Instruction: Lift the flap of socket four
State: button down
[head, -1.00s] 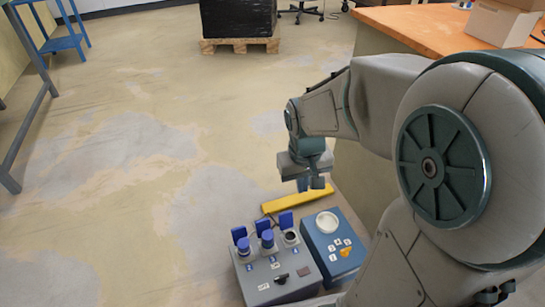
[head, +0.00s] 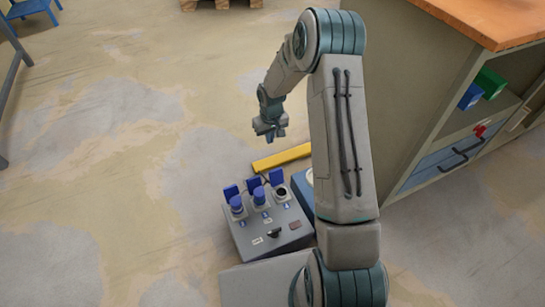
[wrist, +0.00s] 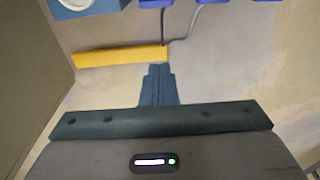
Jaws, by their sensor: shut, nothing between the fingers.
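The grey socket box (head: 268,236) stands on the floor with three sockets in a row. Three blue flaps stand up at their back: left (head: 231,192), middle (head: 254,184) and right (head: 277,176). Blue round parts sit at the left and middle sockets; the right socket (head: 282,192) shows a dark opening. The number labels are too small to read surely. My gripper (head: 270,132) is shut and empty, beyond the flaps and apart from them. In the wrist view, its closed fingers (wrist: 160,70) point toward the flaps, whose ends show at the top edge (wrist: 212,3).
A yellow bar (head: 282,158) lies on the floor behind the box. A blue box with a white round part (wrist: 75,4) stands beside it, mostly hidden by my arm in the head view. A wooden-topped workbench (head: 470,20) stands right.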

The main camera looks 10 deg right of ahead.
aim_at(276, 176)
jog(key=s+f+b, duration=0.3)
jog(key=f+b, duration=0.2)
jog(key=f, duration=0.6)
jog(key=shift+d+b, duration=0.3)
jog(key=shift+b, duration=0.1)
jog(key=shift+d, duration=0.1)
